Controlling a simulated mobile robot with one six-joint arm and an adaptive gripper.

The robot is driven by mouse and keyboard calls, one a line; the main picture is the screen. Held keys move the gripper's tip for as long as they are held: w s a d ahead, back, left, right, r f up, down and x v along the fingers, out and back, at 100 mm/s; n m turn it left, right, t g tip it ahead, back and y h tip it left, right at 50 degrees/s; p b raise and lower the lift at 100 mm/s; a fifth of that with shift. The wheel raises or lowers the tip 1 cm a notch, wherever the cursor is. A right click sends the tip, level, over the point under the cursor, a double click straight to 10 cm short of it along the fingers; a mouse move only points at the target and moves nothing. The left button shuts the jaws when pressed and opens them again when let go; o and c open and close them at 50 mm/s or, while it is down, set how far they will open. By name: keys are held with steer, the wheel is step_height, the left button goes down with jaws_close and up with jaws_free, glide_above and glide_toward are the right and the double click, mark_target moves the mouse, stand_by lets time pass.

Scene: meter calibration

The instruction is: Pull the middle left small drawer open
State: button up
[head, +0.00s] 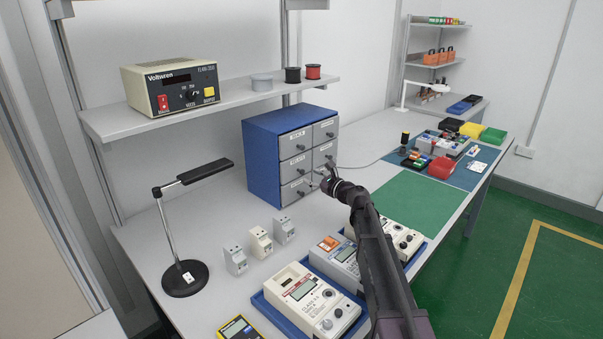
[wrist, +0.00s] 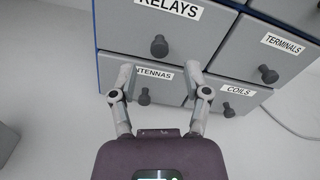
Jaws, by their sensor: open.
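The blue cabinet (head: 262,160) with grey drawer fronts stands on the bench. Its middle left drawer (head: 294,169) looks shut in the head view. In the wrist view this drawer, labelled RELAYS (wrist: 168,8), has a dark round knob (wrist: 159,46). My gripper (wrist: 160,70) is open and empty. Its fingertips appear just below that knob, one to each side, with no contact visible. The ANTENNAS drawer's knob (wrist: 144,97) shows between the fingers, farther down. In the head view my gripper (head: 326,174) is in front of the cabinet, partly covering the lower right drawers.
The TERMINALS (wrist: 283,43) and COILS (wrist: 239,92) drawers are to the right. A black desk lamp (head: 185,277) stands left of the cabinet. Meters in blue trays (head: 258,300) and small grey modules (head: 235,261) are in front. A green mat (head: 425,203) lies to the right, mostly clear.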

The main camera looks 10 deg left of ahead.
mark_target(304, 173)
steer(key=shift+x, duration=2.55)
steer(key=shift+c, duration=0.2)
jaws_close()
